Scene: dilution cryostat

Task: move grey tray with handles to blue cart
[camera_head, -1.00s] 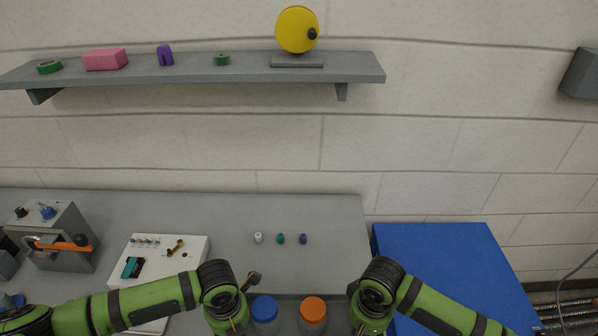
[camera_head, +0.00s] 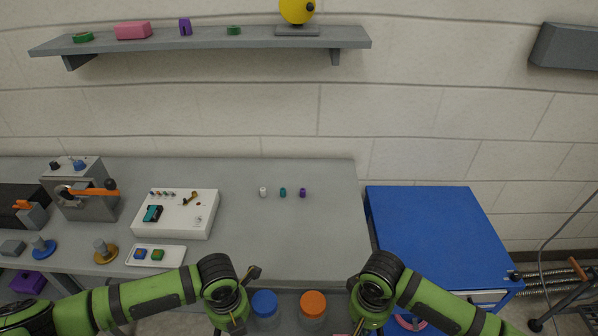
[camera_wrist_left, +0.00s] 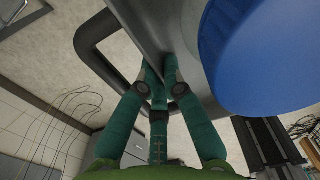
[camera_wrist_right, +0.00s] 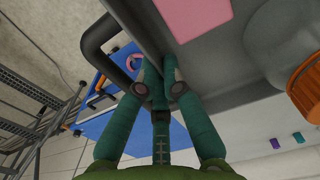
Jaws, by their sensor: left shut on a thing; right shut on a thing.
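The grey tray shows between my grippers in the left wrist view (camera_wrist_left: 185,40) and in the right wrist view (camera_wrist_right: 225,65). A blue-lidded jar (camera_head: 265,305), an orange-lidded jar (camera_head: 312,306) and a pink thing (camera_wrist_right: 190,15) are in it. My left gripper (camera_wrist_left: 158,80) is shut on the tray's left side at its dark handle (camera_wrist_left: 88,45). My right gripper (camera_wrist_right: 158,80) is shut on the right side at the other handle (camera_wrist_right: 95,40). The fingertips are hidden in the head view. The blue cart (camera_head: 425,225) stands ahead and to the right, its top bare.
The grey bench (camera_head: 320,225) ahead holds a white box (camera_head: 177,222), a small white tray (camera_head: 170,256), a metal device (camera_head: 85,200) and small caps. A wall shelf (camera_head: 220,42) is above. A dark stand (camera_head: 565,300) and a cable are right of the cart.

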